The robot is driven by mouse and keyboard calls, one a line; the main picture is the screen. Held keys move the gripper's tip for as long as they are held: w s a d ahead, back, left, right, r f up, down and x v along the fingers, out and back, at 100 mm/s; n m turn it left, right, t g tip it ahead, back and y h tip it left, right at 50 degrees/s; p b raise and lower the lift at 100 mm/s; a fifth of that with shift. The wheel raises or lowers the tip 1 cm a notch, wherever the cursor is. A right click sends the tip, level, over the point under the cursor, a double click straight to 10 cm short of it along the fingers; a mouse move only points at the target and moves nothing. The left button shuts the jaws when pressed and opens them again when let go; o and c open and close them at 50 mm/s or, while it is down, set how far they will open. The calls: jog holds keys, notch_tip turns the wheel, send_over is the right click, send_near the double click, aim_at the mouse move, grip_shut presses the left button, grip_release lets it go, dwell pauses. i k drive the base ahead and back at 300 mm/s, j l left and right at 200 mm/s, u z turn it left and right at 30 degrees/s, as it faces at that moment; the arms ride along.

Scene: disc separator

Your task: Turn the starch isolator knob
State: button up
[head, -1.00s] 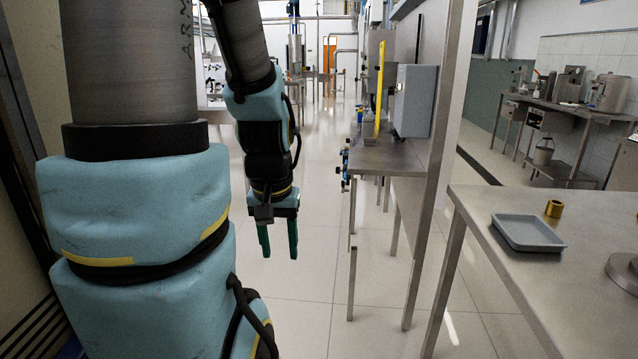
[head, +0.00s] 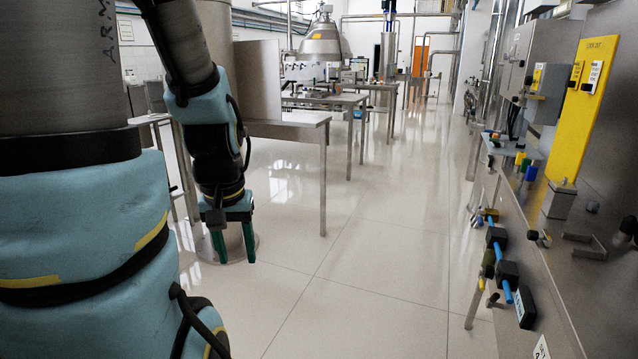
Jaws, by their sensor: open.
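My gripper (head: 234,257) hangs downward at the left in the head view. Its two green fingers are apart and empty, over open floor. A steel bench with a panel stands along the right side, well away from my gripper. A small grey box (head: 560,199) with a knob on top stands on this bench. A grey box (head: 547,94) is mounted beside the yellow board. A dark knob (head: 628,229) shows at the right edge. I cannot tell which of these belongs to the starch isolator, as no label is readable.
A yellow lockout board (head: 580,115) rises from the right bench. Blue pipes with black fittings (head: 496,238) stick out along its front edge. Steel tables (head: 290,121) stand at the left and back. The tiled floor (head: 350,250) between is clear.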

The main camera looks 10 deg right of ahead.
aim_at(528, 80)
jog(key=i+l+z, duration=0.1)
jog(key=i+z, duration=0.15)
jog(key=i, duration=0.25)
jog(key=i+z, duration=0.25)
jog(key=i, duration=0.3)
jog(key=i+j+z, duration=0.25)
jog(key=i, duration=0.25)
jog(key=i+j+z, duration=0.1)
jog(key=i+z, duration=0.2)
jog(key=i, duration=0.25)
